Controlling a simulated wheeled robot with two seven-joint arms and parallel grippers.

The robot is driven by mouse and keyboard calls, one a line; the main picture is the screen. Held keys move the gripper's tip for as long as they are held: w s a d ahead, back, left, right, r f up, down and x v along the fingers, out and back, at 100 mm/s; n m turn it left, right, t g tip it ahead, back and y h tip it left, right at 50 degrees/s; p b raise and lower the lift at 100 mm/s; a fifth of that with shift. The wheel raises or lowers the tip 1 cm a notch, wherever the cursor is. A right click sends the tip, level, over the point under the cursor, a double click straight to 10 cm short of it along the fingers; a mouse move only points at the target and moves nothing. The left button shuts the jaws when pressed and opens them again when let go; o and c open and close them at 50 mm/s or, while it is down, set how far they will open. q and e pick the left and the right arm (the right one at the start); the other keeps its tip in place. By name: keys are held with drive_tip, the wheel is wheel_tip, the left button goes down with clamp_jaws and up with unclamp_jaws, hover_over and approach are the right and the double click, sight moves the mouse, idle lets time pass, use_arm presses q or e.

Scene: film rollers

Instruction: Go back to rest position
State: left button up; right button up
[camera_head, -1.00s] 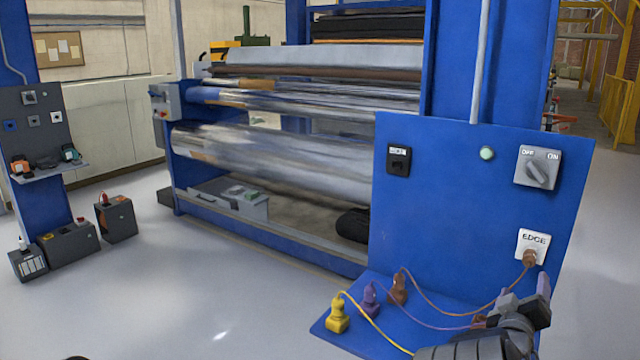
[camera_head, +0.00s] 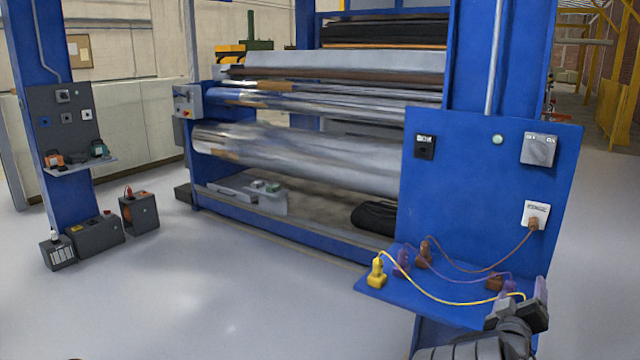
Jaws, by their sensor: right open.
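My right gripper (camera_head: 520,298) is at the lower right, open, with its fingers pointing up beside the right end of the blue shelf (camera_head: 440,311). I see nothing held between the fingers. A brown plug (camera_head: 533,223) sits in the white socket (camera_head: 535,210) on the blue panel (camera_head: 468,200), above the gripper. My left gripper does not show.
A switch box (camera_head: 538,150) and a black socket (camera_head: 424,147) are on the panel. The film roller machine (camera_head: 300,160) stands behind. Dark boxes (camera_head: 96,233) stand by a blue post (camera_head: 40,100) at left. The floor (camera_head: 220,310) at front left is clear.

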drive_tip(key=s+a+f+g+y, duration=0.2)
drive_tip(key=s+a+f, duration=0.2)
drive_tip(key=f, duration=0.8)
drive_tip(key=s+a+f+m+g+y, duration=0.1)
drive_tip(key=s+a+f+g+y, duration=0.2)
drive_tip(key=f, duration=0.8)
drive_tip(key=s+a+f+g+y, duration=0.2)
drive_tip(key=s+a+f, duration=0.2)
drive_tip(key=f, duration=0.8)
drive_tip(key=s+a+f+m+g+y, duration=0.1)
drive_tip(key=s+a+f+g+y, duration=0.3)
drive_tip(key=s+a+f, duration=0.7)
drive_tip(key=s+a+r+g+y, duration=0.1)
drive_tip(key=s+a+y, duration=0.1)
drive_tip(key=s+a, duration=0.3)
drive_tip(key=s+a+r+m+g+y, duration=0.1)
drive_tip(key=s+a, duration=0.5)
drive_tip(key=a, duration=0.6)
drive_tip(key=shift+s+g+y, duration=0.15)
drive_tip(key=shift+g+y, duration=0.15)
drive_tip(key=shift+y, duration=0.2)
drive_tip(key=shift+c, duration=0.2)
